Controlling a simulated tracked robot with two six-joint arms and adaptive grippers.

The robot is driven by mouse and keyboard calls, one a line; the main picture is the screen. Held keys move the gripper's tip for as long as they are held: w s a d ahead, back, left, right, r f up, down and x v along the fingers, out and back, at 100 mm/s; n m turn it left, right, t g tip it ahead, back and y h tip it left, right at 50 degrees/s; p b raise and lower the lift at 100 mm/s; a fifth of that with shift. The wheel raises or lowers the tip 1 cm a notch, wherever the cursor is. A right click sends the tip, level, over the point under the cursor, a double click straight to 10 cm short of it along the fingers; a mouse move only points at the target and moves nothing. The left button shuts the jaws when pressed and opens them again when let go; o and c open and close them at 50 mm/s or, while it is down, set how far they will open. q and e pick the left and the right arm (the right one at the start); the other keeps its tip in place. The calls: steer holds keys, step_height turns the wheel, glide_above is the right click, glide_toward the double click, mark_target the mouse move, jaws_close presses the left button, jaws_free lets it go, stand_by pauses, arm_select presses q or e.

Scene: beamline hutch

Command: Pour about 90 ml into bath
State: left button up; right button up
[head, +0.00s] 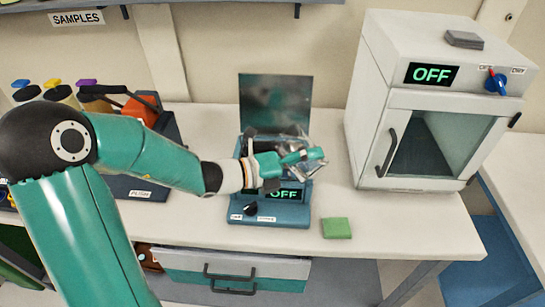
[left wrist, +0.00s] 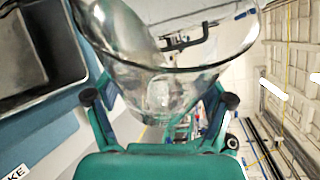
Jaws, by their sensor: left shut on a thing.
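The bath (head: 292,214) is a blue-grey box on the bench, its dark lid (head: 275,98) standing up behind it and its display reading OFF. My left gripper (head: 303,156) is above the bath, shut on a clear glass vessel (head: 295,140). In the left wrist view the vessel (left wrist: 165,62) sits between the two fingers, its wide rim toward the top. The bath's open basin (left wrist: 88,45) shows at the left there. I cannot tell how much liquid the glass holds, or whether any is flowing. My right gripper is not in view.
A white oven (head: 372,110) with a glass door and an OFF display stands to the right. A green block (head: 337,228) lies in front of the bath, to its right. Several capped bottles (head: 60,92) stand at the left. The bench between bath and oven is clear.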

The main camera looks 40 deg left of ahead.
arm_select(q)
steer(key=shift+r+n, duration=0.3)
stand_by(0.9)
steer(key=shift+w+a+n+t+h+p, duration=0.15)
steer(key=shift+a+n+t+h+p, duration=0.2)
steer(key=shift+a+n+p, duration=0.45)
stand_by(0.8)
steer(key=shift+d+f, duration=0.1)
steer(key=shift+d, duration=0.05)
steer(key=f+m+b, duration=0.1)
steer(key=d+m+y+b, duration=0.1)
steer(key=b, duration=0.1)
steer(key=shift+s+d+f+m, duration=0.2)
steer(key=shift+d+f+m, duration=0.1)
steer(key=shift+f, duration=0.05)
steer(key=shift+r+m+g+y, duration=0.25)
steer(key=shift+r+m+g, duration=0.1)
steer(key=shift+m+g, duration=0.15)
steer(key=shift+a+m, duration=0.1)
steer(key=shift+m, duration=0.3)
steer(key=shift+a+m+y, duration=0.15)
steer(key=shift+m+y, duration=0.45)
steer(key=shift+b, duration=0.3)
